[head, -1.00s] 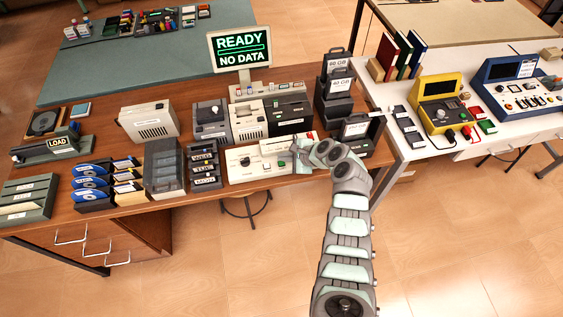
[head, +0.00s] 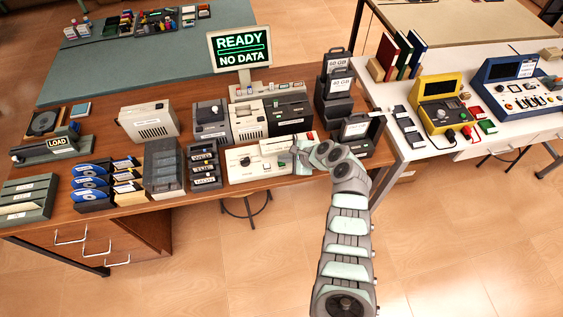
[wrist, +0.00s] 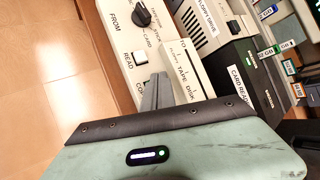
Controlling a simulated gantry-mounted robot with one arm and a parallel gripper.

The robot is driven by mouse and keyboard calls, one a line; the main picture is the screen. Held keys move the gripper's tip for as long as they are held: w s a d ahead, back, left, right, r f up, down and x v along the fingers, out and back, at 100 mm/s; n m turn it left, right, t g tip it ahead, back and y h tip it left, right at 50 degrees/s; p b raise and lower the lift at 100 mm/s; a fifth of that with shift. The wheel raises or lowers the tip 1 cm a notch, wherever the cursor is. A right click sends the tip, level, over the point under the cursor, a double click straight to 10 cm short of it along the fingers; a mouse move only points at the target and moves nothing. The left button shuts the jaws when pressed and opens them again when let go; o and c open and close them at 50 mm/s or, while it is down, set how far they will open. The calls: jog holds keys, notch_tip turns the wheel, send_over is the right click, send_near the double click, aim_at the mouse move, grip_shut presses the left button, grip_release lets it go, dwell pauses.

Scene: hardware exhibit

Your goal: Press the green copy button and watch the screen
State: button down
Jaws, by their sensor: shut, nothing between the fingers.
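The white control panel (head: 243,163) lies at the table's front edge. In the wrist view the panel (wrist: 119,42) shows a black "FROM" knob (wrist: 142,15), a white "READ" button (wrist: 140,57) and a partly covered label starting "CO". No green button shows there; my fingers hide that part. My gripper (wrist: 157,92) is shut and empty, its tips over or against the panel beside that label. I cannot tell whether they touch.
A floppy drive (wrist: 200,22) and a black card reader (wrist: 247,80) stand behind the panel. Dark drives (head: 334,88) stand to the right, a grey case (head: 163,168) and small racks to the left. Open floor (head: 240,260) lies in front of the table.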

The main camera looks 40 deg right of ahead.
aim_at(284, 164)
jog(key=shift+f, duration=0.4)
dwell(0.3)
jog(key=shift+r+p, duration=0.75)
jog(key=shift+r, duration=0.1)
notch_tip(284, 164, up, 5)
jog(key=p, duration=0.5)
jog(key=shift+r, duration=0.1)
dwell(0.8)
